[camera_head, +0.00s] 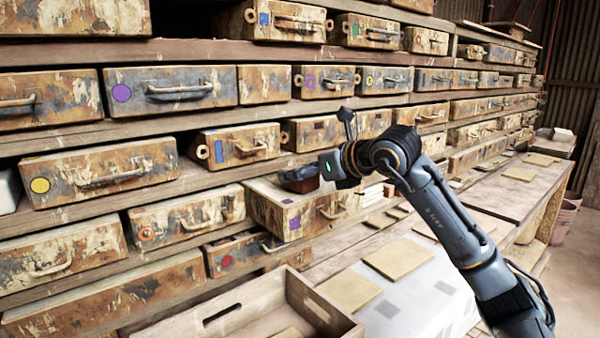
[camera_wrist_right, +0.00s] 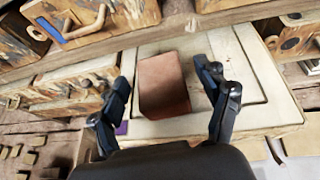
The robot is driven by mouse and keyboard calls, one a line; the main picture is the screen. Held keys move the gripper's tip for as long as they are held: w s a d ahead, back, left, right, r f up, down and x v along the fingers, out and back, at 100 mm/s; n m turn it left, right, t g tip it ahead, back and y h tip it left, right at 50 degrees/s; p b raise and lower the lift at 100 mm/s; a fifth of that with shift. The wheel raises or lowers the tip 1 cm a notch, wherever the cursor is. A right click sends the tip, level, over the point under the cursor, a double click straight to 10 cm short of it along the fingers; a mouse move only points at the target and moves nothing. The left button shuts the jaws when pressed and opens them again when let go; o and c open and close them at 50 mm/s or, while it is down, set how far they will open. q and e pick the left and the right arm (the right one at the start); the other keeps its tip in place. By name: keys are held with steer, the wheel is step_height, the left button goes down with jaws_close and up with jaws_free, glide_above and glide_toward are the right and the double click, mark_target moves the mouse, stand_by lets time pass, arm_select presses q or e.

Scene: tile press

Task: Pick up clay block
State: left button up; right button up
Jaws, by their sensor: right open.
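The clay block (camera_wrist_right: 163,85) is reddish-brown and lies in a pulled-out drawer (camera_wrist_right: 270,75) in the right wrist view. In the head view the drawer (camera_head: 268,212), with purple square marks, sticks out of the shelf, and a small part of the block (camera_head: 303,185) shows below my gripper. My right gripper (camera_wrist_right: 162,76) is open, with one finger on each side of the block and visible space beside it. Whether the fingers are level with the block or above it is hard to tell. My left gripper is not in view.
Shelves of worn drawers with coloured marks fill the left and back. A shelf edge (camera_wrist_right: 75,57) and a drawer with a blue mark (camera_head: 236,146) lie close above the open drawer. A wooden crate (camera_head: 225,318) and flat tan tiles (camera_head: 398,258) are at the front.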

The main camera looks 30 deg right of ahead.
steer(key=shift+w+a+f, duration=0.1)
steer(key=shift+w+f, duration=0.15)
steer(key=shift+w, duration=0.3)
steer(key=shift+s, duration=0.1)
steer(key=c, duration=1.4)
steer(key=shift+r, duration=0.1)
steer(key=shift+c, duration=0.2)
steer(key=shift+r, duration=0.15)
